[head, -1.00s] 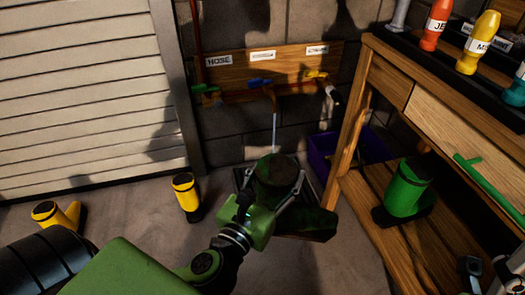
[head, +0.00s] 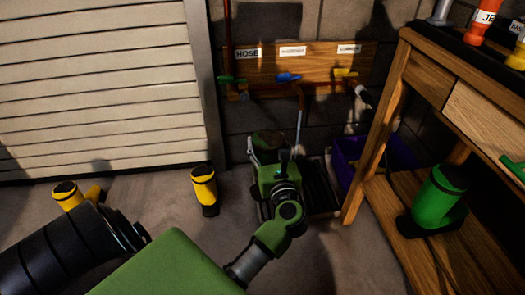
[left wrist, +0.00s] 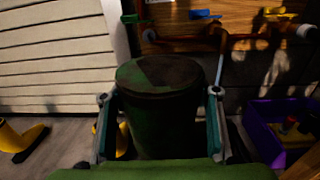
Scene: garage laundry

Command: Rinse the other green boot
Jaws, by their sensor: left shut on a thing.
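My left gripper (head: 270,152) is shut on a dark green boot (head: 268,140), just left of the thin water stream (head: 298,130) under the blue-handled tap (head: 288,77). The left wrist view shows the boot (left wrist: 160,115) upright between my two fingers (left wrist: 160,105), with dark brown patches on its green surface. My gripper hides its lower part in the head view. Another green boot (head: 437,195), brighter and cleaner-looking, stands on the bench's lower shelf. My right gripper is not in view.
A dark slatted drain tray (head: 325,190) lies below the taps. A purple crate (head: 360,160) stands right of it, beside the wooden bench (head: 385,120). A green-handled tap (head: 231,80) and a yellow-handled tap (head: 345,73) flank the blue one.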

